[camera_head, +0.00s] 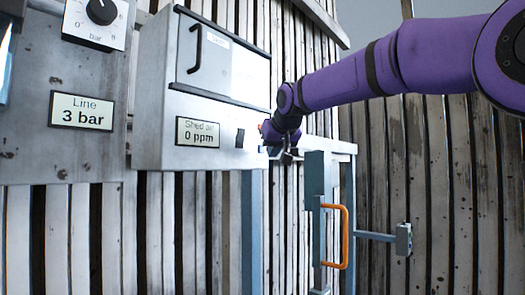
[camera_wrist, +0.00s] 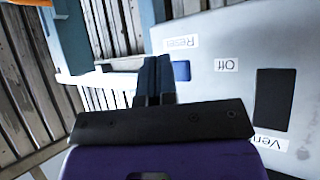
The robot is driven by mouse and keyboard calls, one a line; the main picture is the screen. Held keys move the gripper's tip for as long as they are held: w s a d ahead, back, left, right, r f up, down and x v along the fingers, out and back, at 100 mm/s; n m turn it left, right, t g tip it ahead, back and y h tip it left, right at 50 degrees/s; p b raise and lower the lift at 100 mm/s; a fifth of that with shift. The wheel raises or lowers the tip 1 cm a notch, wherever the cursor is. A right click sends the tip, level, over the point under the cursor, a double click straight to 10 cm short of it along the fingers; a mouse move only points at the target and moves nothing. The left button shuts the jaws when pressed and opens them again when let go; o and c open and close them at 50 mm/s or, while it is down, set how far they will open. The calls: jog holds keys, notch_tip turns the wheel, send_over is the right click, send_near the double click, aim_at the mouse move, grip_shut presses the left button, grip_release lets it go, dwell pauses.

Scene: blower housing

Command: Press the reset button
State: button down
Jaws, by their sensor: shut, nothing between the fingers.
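The reset button appears to be a small blue square (camera_wrist: 182,71) below an upside-down "Reset" label (camera_wrist: 181,42) on a grey panel in the wrist view. My gripper (camera_wrist: 157,62) is shut and empty. Its dark fingertips are just left of the blue button in that picture and may cover its left edge; I cannot tell whether they touch it. In the head view my gripper (camera_head: 284,150) is at the right side of the grey box (camera_head: 155,90), and the blue button is not visible there.
A black rocker switch (camera_wrist: 275,98) is on the same panel, near an "Off" label (camera_wrist: 227,65). The box front carries a "Shed air 0 ppm" display (camera_head: 198,132). An orange-handled (camera_head: 345,237) gate stands below right. A grey panel with a "Line 3 bar" display (camera_head: 81,111) is at left.

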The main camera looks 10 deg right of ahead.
jog(key=shift+w, duration=0.1)
jog(key=shift+w+a, duration=0.25)
jog(key=shift+w+a, duration=0.3)
jog(key=shift+w, duration=0.1)
dwell(1.0)
jog(key=shift+s+d, duration=0.55)
jog(key=shift+s, duration=0.2)
jog(key=s+d, duration=0.1)
jog(key=s, duration=0.1)
jog(key=s+d, duration=0.2)
dwell(0.7)
dwell(0.6)
